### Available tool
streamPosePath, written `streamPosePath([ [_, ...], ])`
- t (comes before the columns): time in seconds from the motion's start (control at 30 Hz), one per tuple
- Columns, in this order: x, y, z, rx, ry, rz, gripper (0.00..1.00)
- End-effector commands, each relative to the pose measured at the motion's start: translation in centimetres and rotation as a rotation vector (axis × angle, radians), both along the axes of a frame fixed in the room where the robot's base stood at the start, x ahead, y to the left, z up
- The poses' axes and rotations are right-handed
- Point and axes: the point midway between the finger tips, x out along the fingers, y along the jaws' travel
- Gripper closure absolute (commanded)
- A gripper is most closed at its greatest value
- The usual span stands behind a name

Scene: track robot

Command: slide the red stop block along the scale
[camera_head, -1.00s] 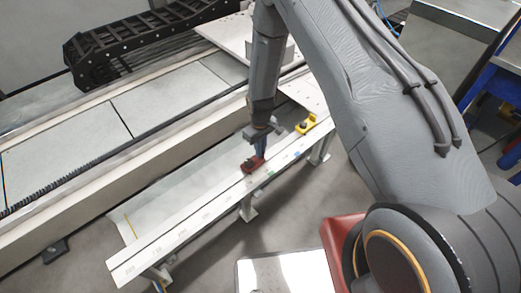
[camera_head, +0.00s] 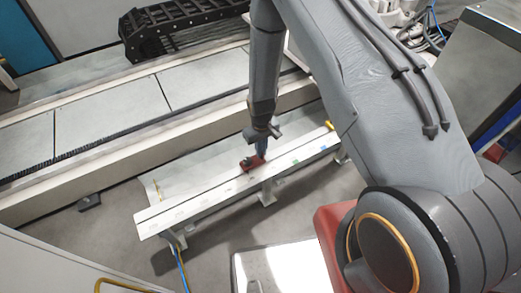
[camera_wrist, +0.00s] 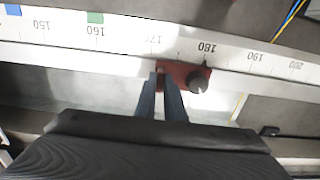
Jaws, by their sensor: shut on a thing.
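The red stop block (camera_head: 250,163) sits on the long white scale rail (camera_head: 190,205), about midway along it in the head view. In the wrist view the red stop block (camera_wrist: 185,72) with a dark round knob lies at the rail between the 170 and 180 marks. My gripper (camera_head: 261,154) reaches down to the block from above. In the wrist view my gripper's fingers (camera_wrist: 163,90) are close together at the block's left part, shut on it. The exact contact is partly hidden by the fingers.
A yellow piece (camera_head: 329,125) is at the rail's far right end, partly behind my arm. Green (camera_wrist: 95,17) and blue marks (camera_wrist: 12,10) are on the scale. A long track bed (camera_head: 110,120) runs behind the rail. A pale cabinet edge (camera_head: 50,265) is at lower left.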

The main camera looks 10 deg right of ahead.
Motion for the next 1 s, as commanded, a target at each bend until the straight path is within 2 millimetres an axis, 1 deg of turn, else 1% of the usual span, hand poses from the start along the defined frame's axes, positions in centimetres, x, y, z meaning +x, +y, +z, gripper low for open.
streamPosePath([
  [0.03,0.2,0.1,0.0,0.0,-0.004,0.0,0.89],
  [0.13,0.1,0.1,0.0,0.0,-0.003,0.001,0.72],
  [0.47,0.1,0.1,0.2,0.001,-0.002,0.002,0.72],
  [0.57,0.2,0.1,1.0,0.0,-0.003,0.003,0.72],
  [0.8,0.2,0.1,4.6,0.001,-0.005,0.002,0.72],
  [1.0,0.1,0.1,7.0,0.0,-0.003,0.002,0.72],
])
